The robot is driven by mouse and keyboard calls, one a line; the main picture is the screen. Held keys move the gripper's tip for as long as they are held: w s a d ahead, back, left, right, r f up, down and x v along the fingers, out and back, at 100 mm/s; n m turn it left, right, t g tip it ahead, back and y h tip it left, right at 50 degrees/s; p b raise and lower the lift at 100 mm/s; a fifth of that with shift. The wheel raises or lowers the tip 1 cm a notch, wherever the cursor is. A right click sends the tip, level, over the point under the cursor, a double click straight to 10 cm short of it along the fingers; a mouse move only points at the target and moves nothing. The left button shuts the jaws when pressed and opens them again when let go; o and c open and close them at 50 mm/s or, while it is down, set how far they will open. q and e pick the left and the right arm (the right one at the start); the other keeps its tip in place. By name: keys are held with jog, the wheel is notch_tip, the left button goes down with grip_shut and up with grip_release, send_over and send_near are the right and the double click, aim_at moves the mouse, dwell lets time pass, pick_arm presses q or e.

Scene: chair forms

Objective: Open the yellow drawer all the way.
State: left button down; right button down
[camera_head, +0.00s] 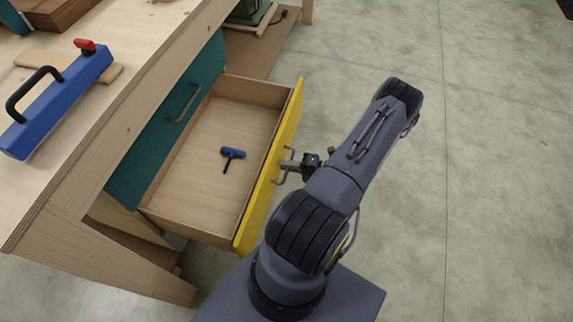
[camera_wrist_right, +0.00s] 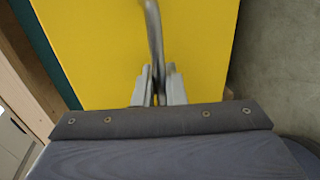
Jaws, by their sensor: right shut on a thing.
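The yellow drawer (camera_head: 268,175) stands pulled well out from the workbench in the head view. Its wooden inside shows, with a small blue T-shaped tool (camera_head: 232,153) lying on the bottom. A grey bar handle (camera_head: 281,165) is on the yellow front. My right gripper (camera_head: 289,165) is at this handle, on the outer side of the front. In the right wrist view, the gripper fingers (camera_wrist_right: 160,88) are shut on the handle (camera_wrist_right: 154,40), with the yellow front (camera_wrist_right: 90,50) behind them. My left gripper is not in view.
A teal drawer front (camera_head: 165,120) with a grey handle is on the bench beside the yellow drawer. A blue tool with a black handle (camera_head: 62,100) lies on the wooden benchtop (camera_head: 120,100). Concrete floor (camera_head: 490,170) to the right is clear.

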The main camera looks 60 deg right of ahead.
jog(key=shift+s, duration=0.1)
jog(key=c, duration=1.8)
grip_release()
jog(key=shift+s, duration=0.1)
jog(key=v, duration=0.7)
jog(key=shift+s+d+p, duration=0.2)
jog(key=shift+s+p, duration=0.1)
